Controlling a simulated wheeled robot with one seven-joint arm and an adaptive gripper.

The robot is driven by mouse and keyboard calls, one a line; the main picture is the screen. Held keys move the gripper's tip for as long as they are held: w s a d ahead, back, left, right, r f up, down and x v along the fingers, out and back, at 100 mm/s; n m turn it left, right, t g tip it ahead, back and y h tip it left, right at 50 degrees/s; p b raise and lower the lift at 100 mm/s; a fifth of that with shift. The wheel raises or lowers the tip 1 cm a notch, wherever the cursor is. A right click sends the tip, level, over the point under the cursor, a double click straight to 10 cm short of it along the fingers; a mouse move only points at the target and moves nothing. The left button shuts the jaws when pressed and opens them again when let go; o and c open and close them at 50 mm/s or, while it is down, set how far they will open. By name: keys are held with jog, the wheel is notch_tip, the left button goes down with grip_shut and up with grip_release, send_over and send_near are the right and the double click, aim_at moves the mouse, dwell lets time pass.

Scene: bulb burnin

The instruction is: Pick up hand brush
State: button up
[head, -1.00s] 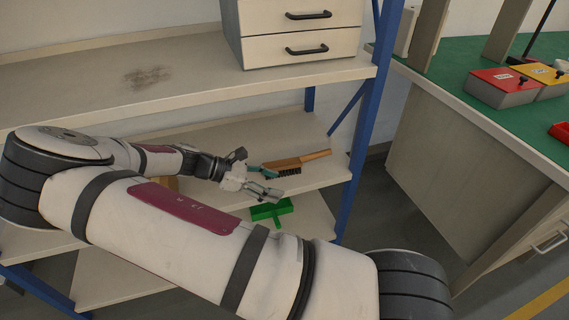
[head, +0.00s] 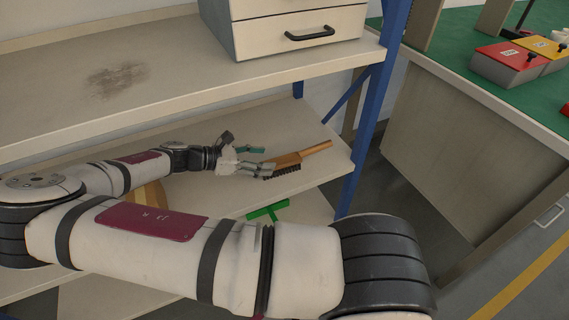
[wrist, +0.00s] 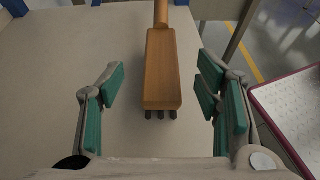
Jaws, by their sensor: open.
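The hand brush (head: 284,164) lies on the middle shelf (head: 312,172), with a wooden back and handle and dark bristles facing down. Its handle points to the right, away from my gripper. In the wrist view the brush (wrist: 162,72) stands centred between the jaws, with its block end nearest and some dark bristles showing beneath. My gripper (head: 256,158) is open at the block end of the brush, one finger on each side. In the wrist view its green-padded fingers (wrist: 162,100) are apart, with gaps on both sides of the block.
The upper shelf (head: 180,85) carries a drawer unit (head: 305,32) above the brush. A blue post (head: 372,110) stands right of the shelf. A green object (head: 266,211) lies below. A green-topped bench (head: 480,88) with red and yellow lidded boxes stands at the right.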

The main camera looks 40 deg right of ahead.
aim_at(283, 160)
jog(key=b+x, duration=0.2)
jog(key=x, duration=0.6)
jog(key=shift+s+d+b, duration=0.15)
jog(key=shift+b, duration=0.25)
jog(key=c, duration=1.3)
